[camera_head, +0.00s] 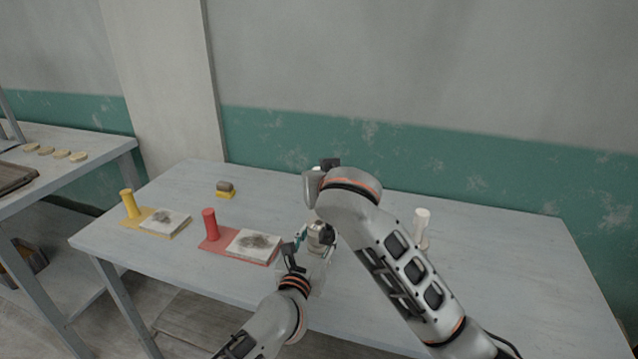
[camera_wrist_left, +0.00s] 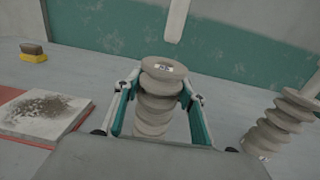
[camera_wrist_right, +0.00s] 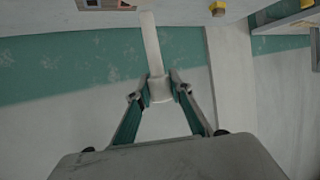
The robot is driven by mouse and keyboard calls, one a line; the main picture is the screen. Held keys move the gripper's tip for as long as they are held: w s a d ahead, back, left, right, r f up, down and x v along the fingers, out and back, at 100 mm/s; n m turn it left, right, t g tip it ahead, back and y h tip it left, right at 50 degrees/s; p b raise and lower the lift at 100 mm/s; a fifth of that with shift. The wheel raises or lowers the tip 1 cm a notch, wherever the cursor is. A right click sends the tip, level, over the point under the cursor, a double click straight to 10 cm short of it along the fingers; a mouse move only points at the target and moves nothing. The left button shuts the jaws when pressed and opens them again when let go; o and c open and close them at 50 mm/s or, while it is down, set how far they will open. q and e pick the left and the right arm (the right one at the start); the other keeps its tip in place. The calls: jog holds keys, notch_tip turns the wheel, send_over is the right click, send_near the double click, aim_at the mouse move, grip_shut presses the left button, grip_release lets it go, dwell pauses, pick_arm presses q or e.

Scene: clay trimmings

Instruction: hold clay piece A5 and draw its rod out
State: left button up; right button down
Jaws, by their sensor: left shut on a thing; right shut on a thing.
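My right gripper (camera_wrist_right: 160,88) is shut on the thick end of a pale rod (camera_wrist_right: 151,45). The rod's far end is free in the right wrist view. In the left wrist view the rod's tip (camera_wrist_left: 174,30) appears above the clay piece, with a gap between them. My right fingertips are hidden in the head view.
A second ridged piece (camera_wrist_left: 280,122) stands to the right in the left wrist view. A red mat (camera_head: 212,246) with a red post and a yellow mat (camera_head: 143,214) with a yellow post lie at left.

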dwell(0.3)
pick_arm(q)
jog(key=o, duration=1.7)
jog(key=shift+s, duration=0.1)
